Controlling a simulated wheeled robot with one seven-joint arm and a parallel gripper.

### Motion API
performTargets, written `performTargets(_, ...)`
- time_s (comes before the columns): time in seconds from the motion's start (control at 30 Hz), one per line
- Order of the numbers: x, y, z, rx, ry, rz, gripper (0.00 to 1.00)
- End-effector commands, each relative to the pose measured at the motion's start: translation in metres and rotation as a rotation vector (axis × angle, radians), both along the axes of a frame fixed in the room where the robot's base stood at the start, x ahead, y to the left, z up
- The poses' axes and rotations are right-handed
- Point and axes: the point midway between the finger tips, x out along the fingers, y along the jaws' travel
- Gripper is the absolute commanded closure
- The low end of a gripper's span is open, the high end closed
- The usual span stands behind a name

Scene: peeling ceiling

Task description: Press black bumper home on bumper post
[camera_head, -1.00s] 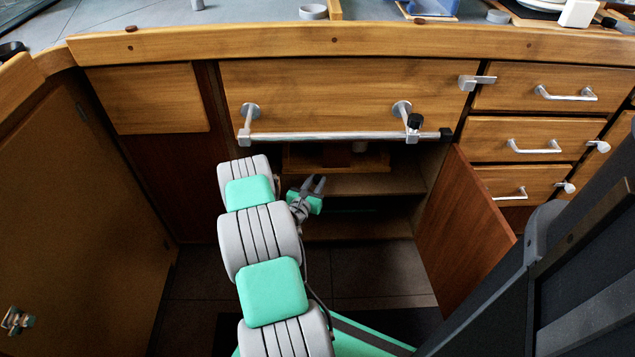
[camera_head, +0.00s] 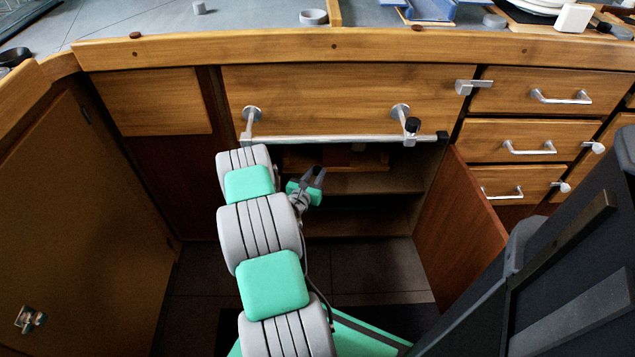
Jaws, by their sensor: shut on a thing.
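My gripper (camera_head: 314,174) points up in front of the open cabinet, below the rail. Its grey fingers are close together on something small that I cannot make out clearly; a black bumper is not distinct there. A metal rail (camera_head: 330,138) runs across the cabinet front on two stand-offs. A black knob-like piece (camera_head: 412,125) sits on the right bracket, and a black end piece (camera_head: 442,137) caps the rail's right end. I cannot tell which part is the bumper post. My gripper is apart from the rail and both black pieces.
The cabinet door (camera_head: 460,230) stands open on the right. Drawers with metal handles (camera_head: 560,97) are beyond it. The wooden counter edge (camera_head: 340,52) overhangs above, with a grey ring (camera_head: 313,17) and a blue tray (camera_head: 430,9) on the counter. The cabinet shelves (camera_head: 365,183) have free room.

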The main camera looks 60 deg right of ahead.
Motion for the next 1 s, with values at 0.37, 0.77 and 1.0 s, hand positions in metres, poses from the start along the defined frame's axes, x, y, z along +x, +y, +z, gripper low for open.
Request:
performTargets(0.37, 0.000, 0.000, 0.029, -0.001, 0.000, 0.000, 1.00)
performTargets(0.77, 0.000, 0.000, 0.050, 0.000, 0.000, 0.000, 1.00)
performTargets(1.0, 0.012, 0.012, 0.061, 0.002, -0.001, 0.020, 1.00)
